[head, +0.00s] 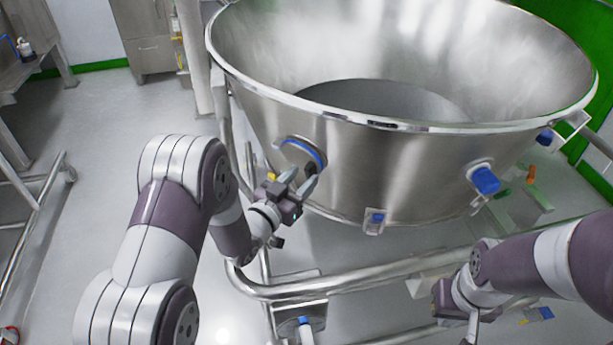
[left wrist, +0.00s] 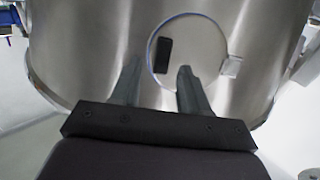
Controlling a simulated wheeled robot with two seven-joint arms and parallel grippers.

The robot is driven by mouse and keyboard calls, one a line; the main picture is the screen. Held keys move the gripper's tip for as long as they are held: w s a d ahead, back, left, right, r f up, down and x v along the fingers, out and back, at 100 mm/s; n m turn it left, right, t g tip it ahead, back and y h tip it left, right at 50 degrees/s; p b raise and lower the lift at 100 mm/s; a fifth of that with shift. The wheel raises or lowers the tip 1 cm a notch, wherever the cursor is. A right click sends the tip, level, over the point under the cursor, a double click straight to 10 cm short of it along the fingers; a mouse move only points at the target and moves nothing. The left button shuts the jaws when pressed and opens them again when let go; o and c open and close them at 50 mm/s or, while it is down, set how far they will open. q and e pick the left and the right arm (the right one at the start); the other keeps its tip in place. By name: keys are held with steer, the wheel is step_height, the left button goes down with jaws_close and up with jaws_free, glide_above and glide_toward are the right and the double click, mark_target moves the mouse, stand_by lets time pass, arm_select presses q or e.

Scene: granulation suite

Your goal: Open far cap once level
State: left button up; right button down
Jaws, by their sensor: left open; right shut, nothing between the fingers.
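A round metal cap (head: 299,153) with a blue ring is set in the side of the big steel bowl. In the left wrist view the cap (left wrist: 198,48) carries a dark handle (left wrist: 165,53) and has a small metal latch (left wrist: 231,66) at its right edge. My left gripper (head: 297,186) is open and empty in front of the cap. In the left wrist view its fingers (left wrist: 158,88) point at the cap, the right one overlapping it; contact cannot be told. My right gripper (head: 472,326) is shut and empty at the lower right, away from the bowl.
The steel bowl (head: 420,165) fills the upper right. A blue-capped fitting (head: 485,180) and a small blue-marked bracket (head: 374,220) sit on its side. A steel tube frame (head: 350,280) runs below. Open floor lies at the left.

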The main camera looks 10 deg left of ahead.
arm_select(q)
steer(key=shift+x, duration=1)
arm_select(e)
steer(key=shift+f, duration=0.15)
arm_select(q)
jaws_close()
